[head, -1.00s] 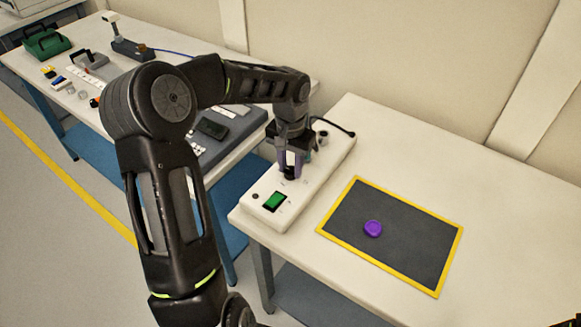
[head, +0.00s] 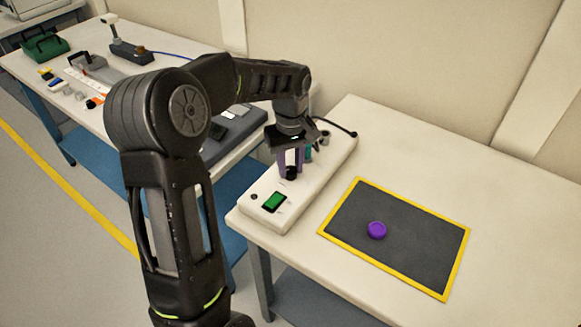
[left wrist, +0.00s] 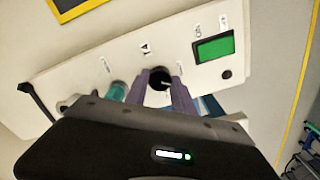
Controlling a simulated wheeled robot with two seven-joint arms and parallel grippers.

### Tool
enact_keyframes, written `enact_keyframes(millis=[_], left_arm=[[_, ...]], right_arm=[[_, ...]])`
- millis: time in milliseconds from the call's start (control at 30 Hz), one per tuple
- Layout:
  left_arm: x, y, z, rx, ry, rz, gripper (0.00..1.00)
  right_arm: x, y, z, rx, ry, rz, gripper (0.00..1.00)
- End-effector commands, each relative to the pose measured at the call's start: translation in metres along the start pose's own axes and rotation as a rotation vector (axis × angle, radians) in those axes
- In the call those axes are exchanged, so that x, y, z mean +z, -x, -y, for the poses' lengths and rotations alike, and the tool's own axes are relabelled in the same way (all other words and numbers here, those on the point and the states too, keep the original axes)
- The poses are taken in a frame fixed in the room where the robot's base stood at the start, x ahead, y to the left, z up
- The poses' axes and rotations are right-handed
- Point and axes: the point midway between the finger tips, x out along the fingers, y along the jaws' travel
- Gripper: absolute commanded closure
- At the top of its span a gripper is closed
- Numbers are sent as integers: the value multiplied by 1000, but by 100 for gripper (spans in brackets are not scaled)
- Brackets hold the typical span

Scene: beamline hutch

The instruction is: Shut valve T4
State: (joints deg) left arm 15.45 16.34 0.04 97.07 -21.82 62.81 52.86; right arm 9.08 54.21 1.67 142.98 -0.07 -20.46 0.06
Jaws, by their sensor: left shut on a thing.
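A long white box (head: 322,178) with a green display (head: 275,202) lies near the left edge of the nearer table. A black knob (head: 291,173) stands on its top; in the left wrist view the knob (left wrist: 160,78) sits below a small black arrow mark. The labels are too small to read, so I cannot confirm which part is T4. My left gripper (head: 291,170) comes down from above, its purple-grey fingers on either side of the knob and shut on it. The fingers (left wrist: 160,85) hide part of the knob. My right gripper is out of view.
A teal part (left wrist: 117,90) stands on the box close beside the fingers. The table right of the mat is clear. Another table (head: 25,62) behind my arm holds several tools and a green toolbox (head: 45,46).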

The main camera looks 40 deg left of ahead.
Motion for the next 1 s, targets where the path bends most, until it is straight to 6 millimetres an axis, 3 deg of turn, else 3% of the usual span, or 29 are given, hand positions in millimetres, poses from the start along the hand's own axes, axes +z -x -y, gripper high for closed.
enact_keyframes(millis=[500,1000], left_arm=[[0,0,0,0,444,-1,100],[0,0,0,0,582,0,100]], right_arm=[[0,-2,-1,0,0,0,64],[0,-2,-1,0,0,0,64]])
